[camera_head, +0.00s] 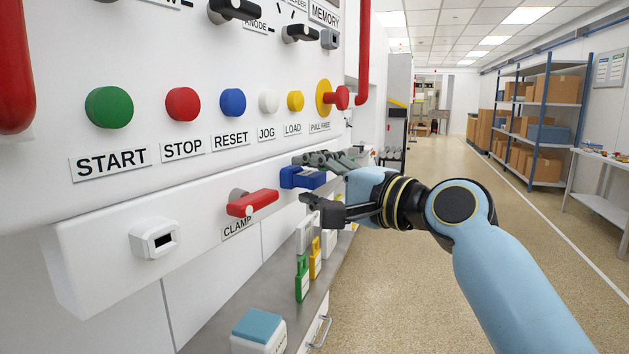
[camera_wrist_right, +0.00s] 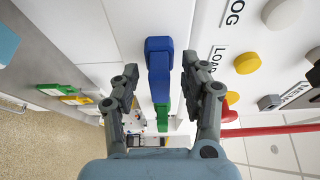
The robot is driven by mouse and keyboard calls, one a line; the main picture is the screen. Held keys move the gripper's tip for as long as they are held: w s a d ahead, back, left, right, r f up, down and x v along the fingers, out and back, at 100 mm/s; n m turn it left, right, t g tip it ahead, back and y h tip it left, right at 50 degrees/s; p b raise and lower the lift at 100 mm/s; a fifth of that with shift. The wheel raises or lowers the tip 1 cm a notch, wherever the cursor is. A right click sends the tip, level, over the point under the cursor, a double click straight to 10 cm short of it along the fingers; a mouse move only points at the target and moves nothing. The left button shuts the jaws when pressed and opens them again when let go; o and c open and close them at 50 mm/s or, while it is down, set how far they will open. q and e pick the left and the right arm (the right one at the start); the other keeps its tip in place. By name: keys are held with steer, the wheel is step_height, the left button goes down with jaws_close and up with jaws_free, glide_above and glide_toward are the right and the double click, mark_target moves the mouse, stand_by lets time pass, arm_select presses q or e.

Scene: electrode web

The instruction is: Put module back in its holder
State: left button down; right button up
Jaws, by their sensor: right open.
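My right gripper (camera_head: 302,181) reaches in from the right with its fingers spread. One finger is above and one below a blue lever-like block (camera_head: 296,179) on the front of the machine's white ledge. In the right wrist view, the blue block (camera_wrist_right: 158,48) lies between the open fingertips (camera_wrist_right: 160,64), with gaps on both sides. A green part (camera_wrist_right: 162,116) shows beyond it. A white block with a blue top (camera_head: 257,330) stands on the grey shelf below. A white holder with a dark slot (camera_head: 154,239) is on the ledge at left. Which piece is the module is unclear.
A red CLAMP lever (camera_head: 252,203) juts out left of the gripper. Above is a row of buttons, including a red knob (camera_head: 342,97). The aisle floor (camera_head: 400,290) at right is open.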

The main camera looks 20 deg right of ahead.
steer(key=shift+s+d, duration=0.15)
steer(key=shift+s, duration=0.05)
steer(key=v, duration=1.1)
steer(key=shift+s, duration=0.3)
steer(key=shift+d, duration=0.15)
